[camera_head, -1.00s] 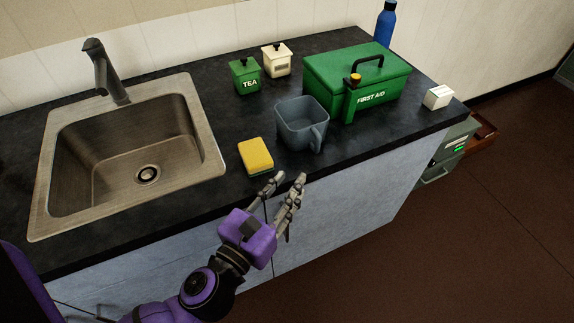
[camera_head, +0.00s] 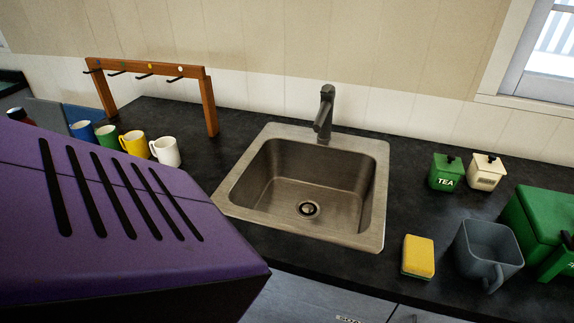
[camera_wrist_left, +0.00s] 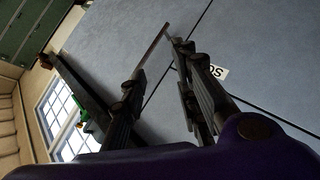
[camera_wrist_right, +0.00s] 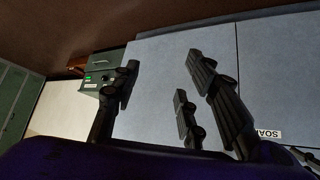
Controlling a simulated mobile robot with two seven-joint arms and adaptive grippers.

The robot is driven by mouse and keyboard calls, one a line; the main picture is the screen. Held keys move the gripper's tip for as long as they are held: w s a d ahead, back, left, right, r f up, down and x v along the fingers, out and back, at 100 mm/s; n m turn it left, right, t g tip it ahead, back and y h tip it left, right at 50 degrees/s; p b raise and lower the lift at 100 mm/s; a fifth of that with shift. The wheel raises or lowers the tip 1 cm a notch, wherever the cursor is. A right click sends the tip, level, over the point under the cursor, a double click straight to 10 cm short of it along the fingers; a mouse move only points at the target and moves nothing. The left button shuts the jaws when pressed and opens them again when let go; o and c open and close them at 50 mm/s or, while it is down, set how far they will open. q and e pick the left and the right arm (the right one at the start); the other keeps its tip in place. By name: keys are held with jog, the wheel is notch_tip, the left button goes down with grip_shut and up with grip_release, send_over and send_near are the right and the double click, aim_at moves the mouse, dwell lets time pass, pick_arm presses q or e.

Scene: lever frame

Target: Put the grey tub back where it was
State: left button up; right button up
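The grey tub (camera_head: 487,254), an open square container with a handle on its front side, stands upright on the dark counter at the right of the head view. It is between the yellow sponge and the green first aid box, and neither gripper touches it. No gripper shows in the head view. My left gripper (camera_wrist_left: 170,45) has its fingers apart with nothing between them, in front of the blue-grey cabinet doors. My right gripper (camera_wrist_right: 162,65) is open and empty, also in front of the cabinet doors. The tub shows in neither wrist view.
A yellow sponge (camera_head: 418,257) lies left of the tub. Green (camera_head: 446,174) and cream (camera_head: 486,174) canisters stand behind; the first aid box (camera_head: 540,220) is right. The sink (camera_head: 262,190) is central. My purple arm covers the lower left.

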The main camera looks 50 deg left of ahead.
pick_arm(q)
jog(key=s+a+f+m+g+y, duration=0.3)
jog(key=s+a+f+m, duration=0.4)
jog(key=s, duration=0.3)
jog(key=shift+s+f+g+y, duration=0.2)
jog(key=shift+f+g+y, duration=0.15)
jog(key=shift+f, duration=0.45)
